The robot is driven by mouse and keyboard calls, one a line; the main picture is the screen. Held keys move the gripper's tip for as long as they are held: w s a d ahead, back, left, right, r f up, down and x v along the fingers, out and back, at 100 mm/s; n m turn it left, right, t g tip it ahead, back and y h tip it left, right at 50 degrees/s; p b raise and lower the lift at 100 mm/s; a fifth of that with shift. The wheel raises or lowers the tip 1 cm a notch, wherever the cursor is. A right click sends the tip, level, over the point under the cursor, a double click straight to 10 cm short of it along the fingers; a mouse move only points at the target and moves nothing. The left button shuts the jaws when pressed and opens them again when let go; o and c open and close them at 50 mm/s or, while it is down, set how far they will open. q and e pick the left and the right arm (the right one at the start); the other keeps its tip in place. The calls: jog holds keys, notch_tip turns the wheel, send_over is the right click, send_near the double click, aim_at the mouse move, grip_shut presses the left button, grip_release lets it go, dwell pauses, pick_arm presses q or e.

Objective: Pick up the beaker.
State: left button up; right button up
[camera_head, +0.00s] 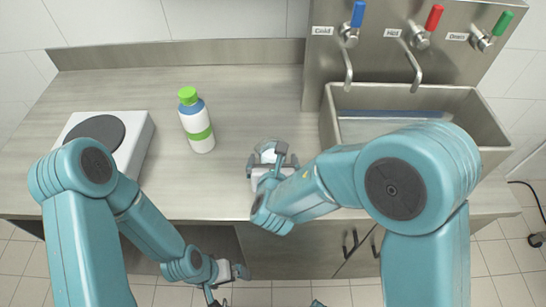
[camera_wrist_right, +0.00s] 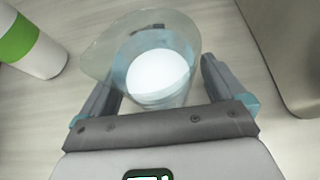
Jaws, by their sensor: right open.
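The beaker (camera_wrist_right: 157,62) is clear with a pouring lip and has something white inside. It stands on the counter (camera_head: 240,85), and in the head view the beaker (camera_head: 267,150) is partly hidden by my right gripper. My right gripper (camera_head: 265,162) is at the beaker's near side. In the wrist view the right gripper's (camera_wrist_right: 155,85) two fingers are open, one on each side of the beaker's lower part. I cannot tell whether they touch it. My left gripper (camera_head: 228,277) is low in front of the counter's edge, away from the beaker; its jaws are unclear.
A white bottle (camera_head: 196,122) with green cap stands left of the beaker. A hot plate (camera_head: 98,132) is at the left. The counter between bottle and back edge is clear.

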jog(key=shift+w+f, duration=0.1)
jog(key=shift+w, duration=0.1)
jog(key=shift+s, duration=0.1)
jog(key=c, duration=1.2)
jog(key=shift+o, duration=0.2)
notch_tip(320, 180, up, 20)
jog(key=p, duration=0.3)
